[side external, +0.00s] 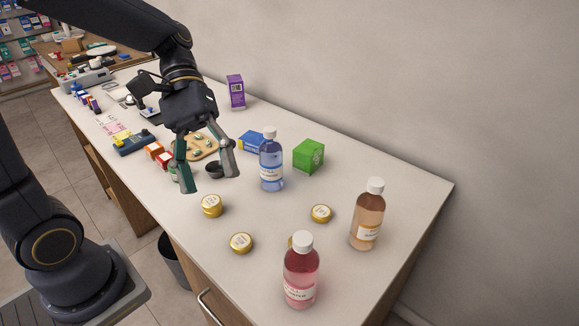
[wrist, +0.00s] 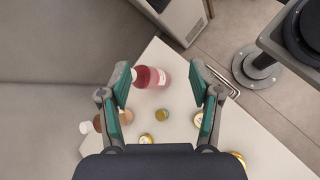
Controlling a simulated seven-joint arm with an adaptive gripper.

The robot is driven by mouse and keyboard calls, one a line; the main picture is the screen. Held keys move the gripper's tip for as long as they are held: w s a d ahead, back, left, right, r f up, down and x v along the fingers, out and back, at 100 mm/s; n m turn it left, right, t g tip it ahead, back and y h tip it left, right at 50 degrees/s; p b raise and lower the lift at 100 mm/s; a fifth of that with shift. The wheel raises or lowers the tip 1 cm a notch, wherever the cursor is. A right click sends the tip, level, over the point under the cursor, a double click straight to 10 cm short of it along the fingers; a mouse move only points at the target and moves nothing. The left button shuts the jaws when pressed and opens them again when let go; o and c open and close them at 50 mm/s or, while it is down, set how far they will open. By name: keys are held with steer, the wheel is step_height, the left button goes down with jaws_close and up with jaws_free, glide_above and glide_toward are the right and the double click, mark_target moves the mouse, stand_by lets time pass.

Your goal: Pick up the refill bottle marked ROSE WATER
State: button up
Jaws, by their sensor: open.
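The pink-red bottle (side external: 301,272) with a white cap stands upright at the near edge of the counter. Its white label is too small to read in full. In the wrist view the pink bottle (wrist: 152,77) shows between the fingertips but apart from them. My gripper (side external: 210,182) is open and empty above the counter, behind and left of that bottle. Its fingers also show in the wrist view (wrist: 160,80). A blue bottle (side external: 271,165) stands right of my gripper and an amber bottle (side external: 367,215) stands farther right; their labels are not clearly readable.
Several gold-lidded tins (side external: 241,243) lie between my gripper and the pink bottle; one is partly hidden behind it. A green box (side external: 308,156), a blue box (side external: 251,141) and a purple box (side external: 236,92) stand farther back. A wall runs along the rear.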

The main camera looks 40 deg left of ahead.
steer(key=w+a+f+n+h, duration=0.2)
steer(key=w+f+n+h, duration=0.25)
steer(key=w+h, duration=0.2)
steer(key=n+t+h, duration=0.1)
steer(key=n+h, duration=0.2)
steer(key=n, duration=0.2)
glide_toward(303, 237)
steer(key=shift+y, duration=0.25)
steer(key=d, duration=0.3)
steer(key=s+d, duration=0.1)
steer(key=d, duration=0.6)
steer(key=shift+s+r, duration=0.1)
steer(key=shift+s, duration=0.2)
steer(key=shift+c, duration=0.2)
jaws_close()
